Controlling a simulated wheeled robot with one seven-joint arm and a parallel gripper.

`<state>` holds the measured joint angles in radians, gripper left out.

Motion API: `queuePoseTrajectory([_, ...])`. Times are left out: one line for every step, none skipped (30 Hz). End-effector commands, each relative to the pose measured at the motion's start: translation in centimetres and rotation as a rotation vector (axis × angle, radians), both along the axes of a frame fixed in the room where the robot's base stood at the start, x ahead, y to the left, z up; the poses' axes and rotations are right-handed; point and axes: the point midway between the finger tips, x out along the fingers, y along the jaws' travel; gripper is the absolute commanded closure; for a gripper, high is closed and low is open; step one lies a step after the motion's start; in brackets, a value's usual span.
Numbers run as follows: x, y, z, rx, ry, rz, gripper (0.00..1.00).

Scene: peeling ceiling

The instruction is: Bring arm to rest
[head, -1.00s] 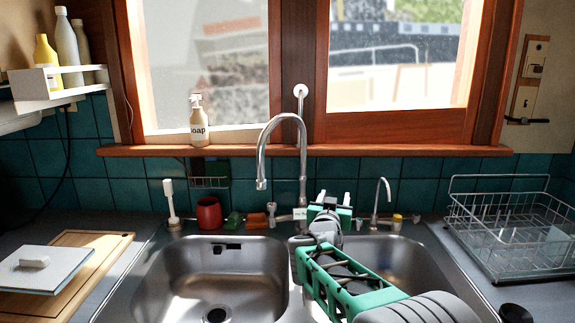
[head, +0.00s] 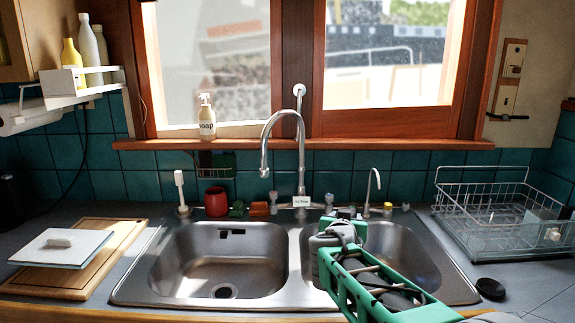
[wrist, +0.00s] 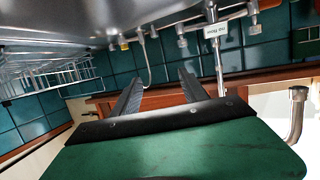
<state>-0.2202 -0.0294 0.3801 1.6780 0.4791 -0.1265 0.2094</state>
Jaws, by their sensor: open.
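My green arm reaches up from the lower right in the head view, over the right basin of the double sink (head: 155,283). My gripper (head: 345,212) is at its far end, partly hidden by my own wrist, in front of the tap (head: 302,160). In the wrist view my gripper (wrist: 160,88) shows two dark fingers spread apart with nothing between them. The wrist picture is turned over, with the sink (wrist: 60,22) at the top.
A wire dish rack (head: 500,225) stands right of the sink, with a black round object (head: 490,288) before it. A wooden board (head: 125,240) lies at left. A red cup (head: 216,202) and a small tap (head: 370,185) stand behind the basins. A soap bottle (head: 207,120) is on the sill.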

Motion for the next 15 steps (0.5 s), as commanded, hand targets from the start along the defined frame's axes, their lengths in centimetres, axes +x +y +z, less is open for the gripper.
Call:
queuePoseTrajectory([-1.3,-0.5,-0.3,0.012,0.044,0.001,0.48])
queuePoseTrajectory([-2.1,-0.6,-0.7,0.020,0.077,0.004,0.48])
queuePoseTrajectory([-3.3,-0.8,-1.3,0.030,0.123,0.009,0.48])
queuePoseTrajectory([-4.4,-1.0,-1.8,0.037,0.158,0.014,0.48])
queuePoseTrajectory([-5.4,-1.1,-2.3,0.045,0.194,0.018,0.48])
queuePoseTrajectory([-6.9,-1.2,-3.0,0.056,0.245,0.027,0.48])
queuePoseTrajectory([-8.2,-1.2,-3.5,0.063,0.283,0.034,0.48])
queuePoseTrajectory([-9.5,-1.3,-4.0,0.070,0.321,0.041,0.48])
queuePoseTrajectory([-11.4,-1.3,-4.8,0.080,0.378,0.054,0.48])
queuePoseTrajectory([-12.9,-1.3,-5.4,0.087,0.423,0.063,0.48])
queuePoseTrajectory([-14.7,-1.3,-6.1,0.093,0.470,0.074,0.48])
queuePoseTrajectory([-17.2,-1.1,-6.9,0.104,0.536,0.093,0.48])
queuePoseTrajectory([-19.3,-1.0,-7.7,0.110,0.591,0.109,0.48])
queuePoseTrajectory([-21.6,-0.8,-8.4,0.116,0.647,0.127,0.48])
queuePoseTrajectory([-24.6,-0.5,-9.4,0.124,0.721,0.152,0.48])
